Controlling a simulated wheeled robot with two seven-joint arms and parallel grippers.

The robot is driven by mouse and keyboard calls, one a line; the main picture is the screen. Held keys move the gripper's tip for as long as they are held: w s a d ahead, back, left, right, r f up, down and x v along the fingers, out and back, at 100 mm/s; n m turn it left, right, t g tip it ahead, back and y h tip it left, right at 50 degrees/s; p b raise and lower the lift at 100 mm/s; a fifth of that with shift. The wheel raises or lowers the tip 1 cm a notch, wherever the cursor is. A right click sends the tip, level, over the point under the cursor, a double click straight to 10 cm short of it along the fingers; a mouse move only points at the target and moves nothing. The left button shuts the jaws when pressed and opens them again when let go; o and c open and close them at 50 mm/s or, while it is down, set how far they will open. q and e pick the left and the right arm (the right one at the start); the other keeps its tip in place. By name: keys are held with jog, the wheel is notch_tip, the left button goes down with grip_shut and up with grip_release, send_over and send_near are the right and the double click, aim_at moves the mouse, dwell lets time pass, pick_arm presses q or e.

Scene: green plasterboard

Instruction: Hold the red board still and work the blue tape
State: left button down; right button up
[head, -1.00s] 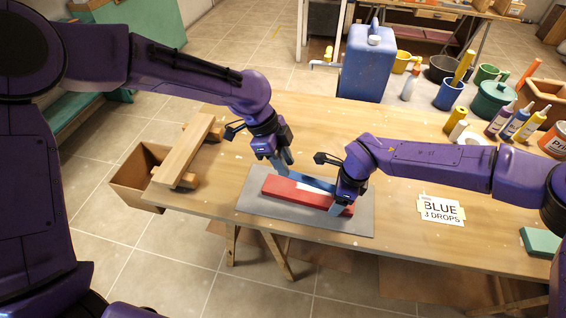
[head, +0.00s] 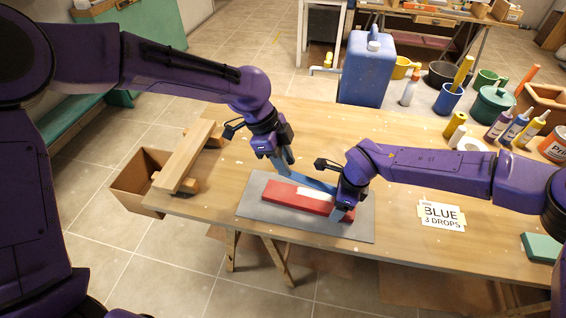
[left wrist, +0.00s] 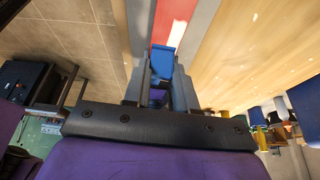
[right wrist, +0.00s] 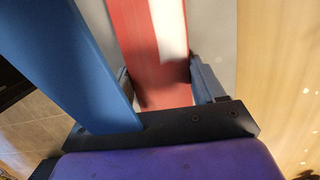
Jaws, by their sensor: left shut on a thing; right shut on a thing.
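The red board (head: 290,197) lies on a grey mat (head: 262,212) on the wooden table, with a white stripe (head: 318,194) along part of its top. My left gripper (head: 284,168) is shut on one end of the blue tape (head: 318,183), above the board; its grip shows in the left wrist view (left wrist: 165,65). The tape slants from there toward my right gripper (head: 342,212), where its far end is hidden. My right gripper is shut on the board's right end, one finger on each side, as the right wrist view shows (right wrist: 160,80). The tape (right wrist: 75,60) passes close beside that wrist.
A wooden plank on blocks (head: 187,155) is at the table's left end, above a cardboard box (head: 135,183). A blue jerrycan (head: 365,70), mugs and bottles stand at the back. A "BLUE 3 DROPS" card (head: 441,214) lies right of the mat.

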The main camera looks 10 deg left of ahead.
dwell(0.4)
jog(key=o, duration=1.2)
jog(key=shift+o, duration=0.2)
notch_tip(320, 180, up, 12)
jog(key=d, duration=0.1)
jog(key=shift+d, duration=0.4)
jog(key=shift+f, duration=0.15)
